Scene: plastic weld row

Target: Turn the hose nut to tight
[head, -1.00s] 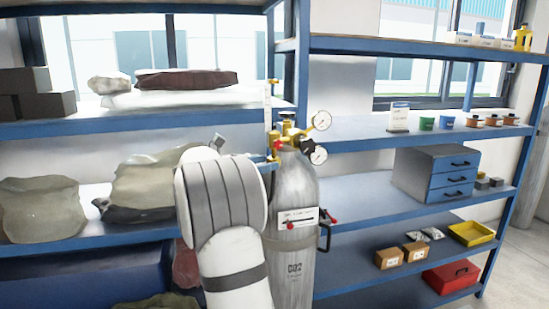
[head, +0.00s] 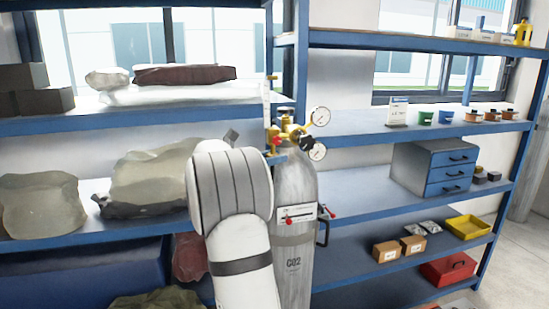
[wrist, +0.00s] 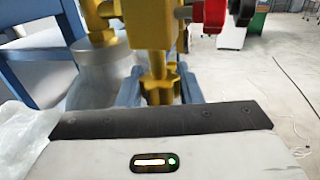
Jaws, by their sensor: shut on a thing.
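The hose nut (wrist: 160,84) is a brass, ribbed piece below a yellow brass regulator body (wrist: 153,25) in the wrist view. My gripper (wrist: 160,97) is shut on it, with one blue-grey finger on each side. In the head view the regulator (head: 291,132) with two round gauges sits on top of a grey CO2 cylinder (head: 296,200). There my white arm hides most of my gripper and the nut. I cannot read the nut's turn from these views.
Blue shelving (head: 350,130) stands behind the cylinder. Draped sacks (head: 150,178) lie on the left shelves. A drawer unit (head: 433,168) and a yellow tray (head: 468,227) are on the right. A red knob (wrist: 209,14) is close to the regulator in the wrist view.

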